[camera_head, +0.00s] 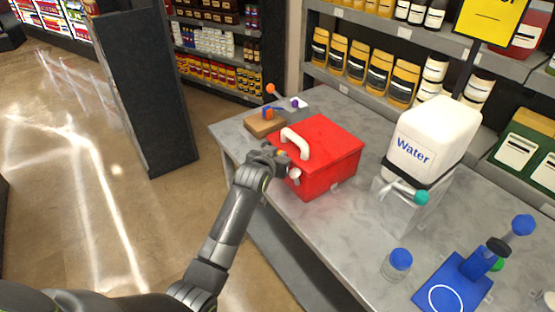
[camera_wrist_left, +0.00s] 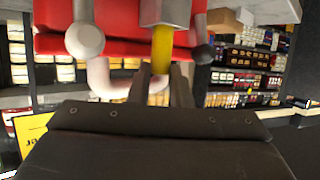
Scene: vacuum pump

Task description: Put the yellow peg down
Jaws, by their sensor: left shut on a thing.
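The yellow peg (camera_wrist_left: 161,50) stands out between the fingertips of my left gripper (camera_wrist_left: 166,85) in the left wrist view. In the head view a small bit of yellow (camera_head: 281,153) shows at the left gripper (camera_head: 277,160). The gripper is shut on the peg, close to the left side of a red box (camera_head: 330,150) with a white handle (camera_head: 295,141). In the wrist view the peg's far end meets a grey metal piece (camera_wrist_left: 165,12) at the red box; I cannot tell whether it is inside it. My right gripper is not in view.
A Water container (camera_head: 432,138) on a stand with a teal-ended tap is to the right. Grey counter (camera_head: 352,222) is bare between.

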